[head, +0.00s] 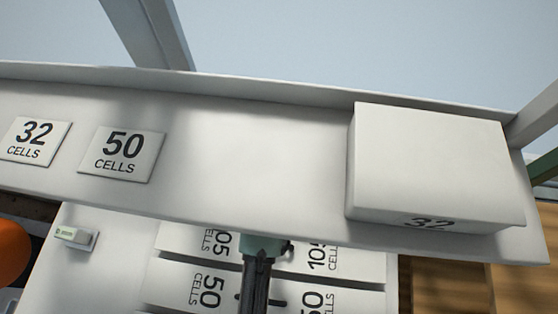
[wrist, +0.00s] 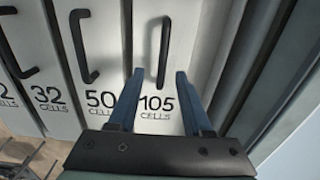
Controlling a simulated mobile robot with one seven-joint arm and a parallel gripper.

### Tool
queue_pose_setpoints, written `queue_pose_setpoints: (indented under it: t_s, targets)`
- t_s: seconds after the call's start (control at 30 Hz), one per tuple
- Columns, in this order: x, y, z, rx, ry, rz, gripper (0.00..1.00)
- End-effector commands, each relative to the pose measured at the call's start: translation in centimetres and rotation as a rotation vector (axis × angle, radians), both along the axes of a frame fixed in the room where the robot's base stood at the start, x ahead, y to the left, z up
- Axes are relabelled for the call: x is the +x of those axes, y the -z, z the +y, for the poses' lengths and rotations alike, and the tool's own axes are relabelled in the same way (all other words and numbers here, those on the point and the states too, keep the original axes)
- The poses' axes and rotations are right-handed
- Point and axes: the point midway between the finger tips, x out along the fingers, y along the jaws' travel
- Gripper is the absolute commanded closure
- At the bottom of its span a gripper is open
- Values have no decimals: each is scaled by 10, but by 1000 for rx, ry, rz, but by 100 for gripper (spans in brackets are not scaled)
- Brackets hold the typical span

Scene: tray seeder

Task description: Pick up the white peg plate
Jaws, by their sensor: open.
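Several white upright plates with dark handles and cell numbers stand side by side in the wrist view. They include a plate marked 105 (wrist: 150,115), one marked 50 (wrist: 88,72) and one marked 32 (wrist: 38,60). Pegs are not visible on them, so I cannot tell which is the white peg plate. My gripper (wrist: 158,76) is open, with its two blue fingers in front of the 105 plate. The dark handle (wrist: 164,50) of that plate appears just beyond the gap between the fingertips. I cannot tell whether they touch it.
In the head view a white shelf (head: 240,150) runs across, with labels for 32 cells (head: 35,140) and 50 cells (head: 122,153). A white box (head: 430,160) marked 32 sits at its right. Below are white panels (head: 330,266) marked 105 and 50. An orange object (head: 12,252) is at lower left.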

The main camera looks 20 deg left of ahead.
Motion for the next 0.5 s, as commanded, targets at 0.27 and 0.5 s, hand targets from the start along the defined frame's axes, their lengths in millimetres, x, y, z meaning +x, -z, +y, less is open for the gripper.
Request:
queue_pose_setpoints:
  t_s: [0.27,0.5]
  targets:
    - [-4,26,0,-5,9,17,50]
    - [1,50,5,-4,7,15,50]
